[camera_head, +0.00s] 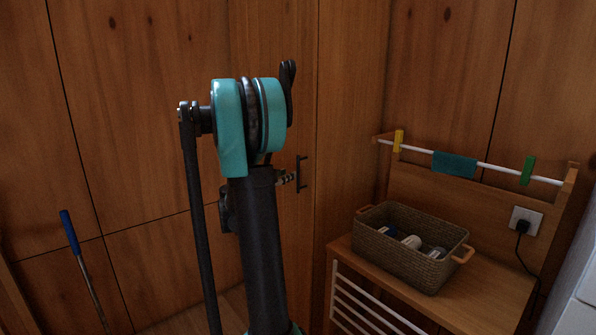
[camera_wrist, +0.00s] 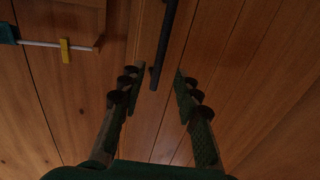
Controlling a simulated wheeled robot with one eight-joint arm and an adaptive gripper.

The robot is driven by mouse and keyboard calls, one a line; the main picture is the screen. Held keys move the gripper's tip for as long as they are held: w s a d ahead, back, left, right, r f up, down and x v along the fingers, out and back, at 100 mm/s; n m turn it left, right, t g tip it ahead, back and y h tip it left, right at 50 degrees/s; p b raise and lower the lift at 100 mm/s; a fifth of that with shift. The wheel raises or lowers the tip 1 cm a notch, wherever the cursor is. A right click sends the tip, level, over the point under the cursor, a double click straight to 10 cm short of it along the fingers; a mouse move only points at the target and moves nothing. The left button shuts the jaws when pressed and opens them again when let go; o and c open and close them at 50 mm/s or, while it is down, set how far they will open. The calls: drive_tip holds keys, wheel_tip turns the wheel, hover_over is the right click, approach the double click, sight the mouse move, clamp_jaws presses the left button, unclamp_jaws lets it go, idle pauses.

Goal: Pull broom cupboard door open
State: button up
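The broom cupboard door (camera_head: 275,130) is a tall timber panel. I see no clear gap at its edge. A dark vertical bar handle (camera_head: 299,174) is on it, partly beside my arm. The same handle shows in the wrist view (camera_wrist: 163,45), its upper part cut off by the frame. My gripper (camera_wrist: 157,77) is open, with one finger on each side of the line of the handle, near its lower end. Neither finger visibly touches it. In the head view my arm hides most of the gripper.
A wooden bench (camera_head: 490,303) on the right bears a woven basket (camera_head: 405,253) holding several small items. Above it runs a white rail (camera_head: 500,170) with pegs and a teal cloth (camera_head: 454,164). A blue-handled stick (camera_head: 70,232) leans at the left.

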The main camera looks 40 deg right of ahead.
hover_over(298, 188)
drive_tip(key=shift+w+d, duration=0.25)
drive_tip(key=shift+w, duration=0.05)
clamp_jaws()
idle(0.5)
